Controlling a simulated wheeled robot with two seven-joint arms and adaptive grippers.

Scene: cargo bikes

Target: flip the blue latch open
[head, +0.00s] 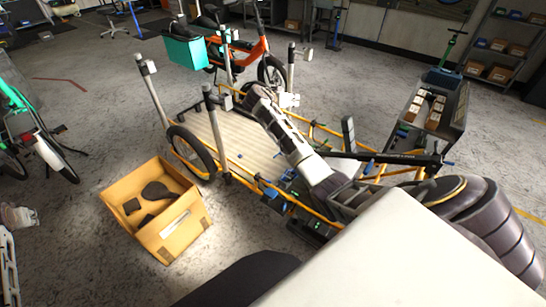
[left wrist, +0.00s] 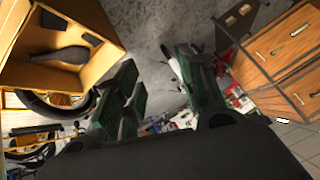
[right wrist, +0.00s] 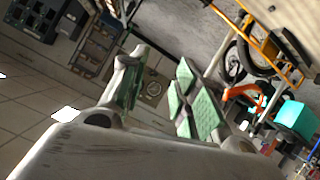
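A small blue part (head: 272,193), which looks like the latch, sits on the near yellow rail of the cargo bike (head: 225,140). It is too small to tell whether it is open. My right arm reaches over the deck. Its gripper (head: 288,100) is near the deck's far edge, well beyond the blue part. In the right wrist view my right gripper (right wrist: 160,90) is open, with nothing between its green pads. In the left wrist view my left gripper (left wrist: 162,95) is open and empty. I cannot make it out surely in the head view.
An open yellow-brown box (head: 160,222) with dark items stands left of the cargo bike. A grey case of small boxes (head: 455,105) stands at right. An orange bike (head: 240,50) with a teal box (head: 185,50) is behind.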

